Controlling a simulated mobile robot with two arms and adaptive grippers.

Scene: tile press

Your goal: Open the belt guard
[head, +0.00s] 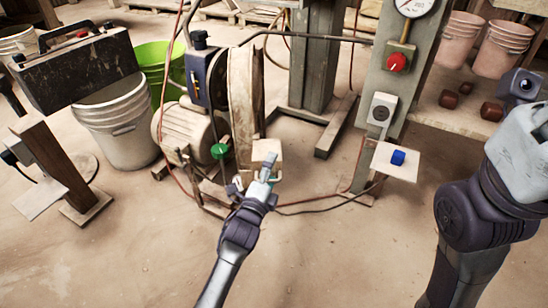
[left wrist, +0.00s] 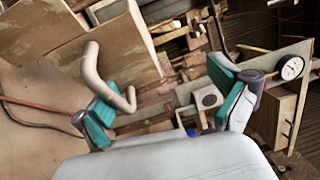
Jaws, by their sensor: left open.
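The belt guard (head: 243,95) is a tall, narrow beige cover beside the motor (head: 183,130) in the head view. It stands upright and looks closed, though its latch or hinge cannot be made out. My left gripper (head: 265,172) is low in front of the guard's lower right side, by a small beige block-like part (head: 268,152). In the left wrist view a bent beige tube handle (left wrist: 92,68) shows at the left finger. My left gripper (left wrist: 165,88) is open there, with teal pads wide apart. Whether the finger touches the handle cannot be told.
A grey post (head: 385,90) carries a gauge (head: 414,6) and a red knob (head: 396,62). A small shelf (head: 395,173) holds a blue button (head: 398,157). A white bucket (head: 118,125) stands left. Hoses cross the floor near the motor; the front floor is clear.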

